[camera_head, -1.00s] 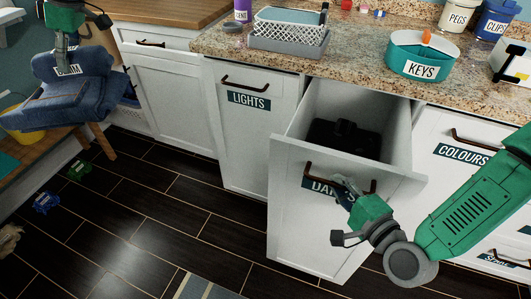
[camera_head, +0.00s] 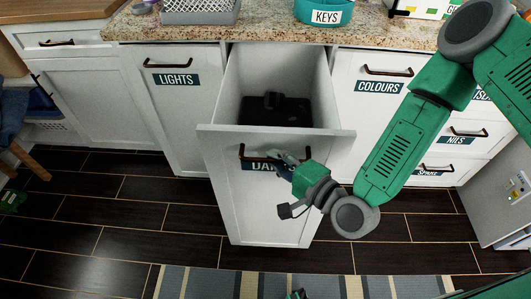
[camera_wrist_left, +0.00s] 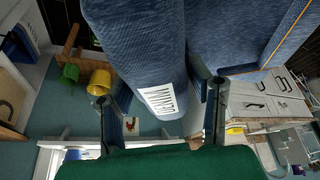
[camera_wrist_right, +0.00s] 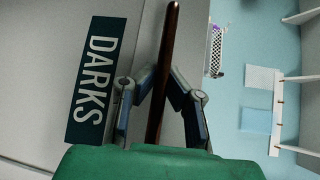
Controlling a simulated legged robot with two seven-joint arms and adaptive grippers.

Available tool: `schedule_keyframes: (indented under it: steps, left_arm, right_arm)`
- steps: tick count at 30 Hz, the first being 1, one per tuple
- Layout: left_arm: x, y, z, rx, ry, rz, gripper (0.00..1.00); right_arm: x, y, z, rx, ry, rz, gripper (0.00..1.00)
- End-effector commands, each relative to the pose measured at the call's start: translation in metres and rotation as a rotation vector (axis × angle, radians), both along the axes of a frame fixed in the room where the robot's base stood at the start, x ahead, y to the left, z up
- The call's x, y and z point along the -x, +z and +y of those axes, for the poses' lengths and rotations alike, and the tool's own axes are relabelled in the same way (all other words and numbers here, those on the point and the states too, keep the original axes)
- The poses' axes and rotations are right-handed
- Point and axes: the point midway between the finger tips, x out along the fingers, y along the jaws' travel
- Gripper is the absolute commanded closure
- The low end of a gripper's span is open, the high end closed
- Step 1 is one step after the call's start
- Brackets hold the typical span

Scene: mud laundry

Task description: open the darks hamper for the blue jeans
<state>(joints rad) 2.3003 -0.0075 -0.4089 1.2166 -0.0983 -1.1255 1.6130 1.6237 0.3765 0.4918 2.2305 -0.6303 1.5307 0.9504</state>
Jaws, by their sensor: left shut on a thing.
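The darks hamper (camera_head: 228,190) is a white pull-out front below the counter, standing open, with dark items (camera_head: 275,112) inside. My right gripper (camera_head: 285,160) is at its brown bar handle (camera_head: 243,153) and partly covers the label. In the right wrist view the handle (camera_wrist_right: 170,40) runs between my right fingers (camera_wrist_right: 162,90), beside the DARKS label (camera_wrist_right: 95,82); I cannot tell how firmly they touch it. The folded blue jeans (camera_wrist_left: 140,45) are held in my left gripper (camera_wrist_left: 162,110). The jeans' edge shows at the far left of the head view (camera_head: 10,125).
The shut lights hamper (camera_head: 175,125) stands left of the open one, the shut colours hamper (camera_head: 370,115) right. A teal keys bowl (camera_head: 325,12) and a grey basket (camera_head: 200,10) are on the counter. A striped rug (camera_head: 220,283) lies in front on dark floor.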

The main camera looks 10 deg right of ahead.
Motion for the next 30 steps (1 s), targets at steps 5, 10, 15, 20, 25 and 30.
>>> schedule_keyframes:
  steps: [5, 10, 15, 20, 25, 30]
  left_arm:
    - [0.000, 0.001, 0.001, 0.000, -0.001, -0.002, 1.00]
    - [0.000, 0.000, 0.003, 0.002, 0.000, -0.001, 1.00]
    - [0.000, 0.000, 0.003, 0.002, 0.000, -0.001, 1.00]
    - [0.000, 0.000, 0.003, 0.002, 0.000, -0.001, 1.00]
    - [0.000, 0.000, 0.003, 0.002, 0.000, -0.001, 1.00]
    - [0.000, 0.000, 0.002, 0.001, 0.000, -0.001, 1.00]
  right_arm:
    - [0.001, -0.002, -0.001, 0.006, -0.004, 0.005, 0.69]
    - [0.000, -0.001, 0.001, 0.005, -0.002, 0.002, 0.69]
    - [0.006, 0.000, -0.001, 0.005, -0.001, 0.002, 0.69]
    - [0.026, 0.004, -0.014, 0.004, -0.003, 0.005, 0.69]
    - [0.057, 0.008, -0.033, 0.005, -0.004, 0.007, 0.69]
    - [0.083, 0.012, -0.048, 0.004, -0.003, 0.008, 0.69]
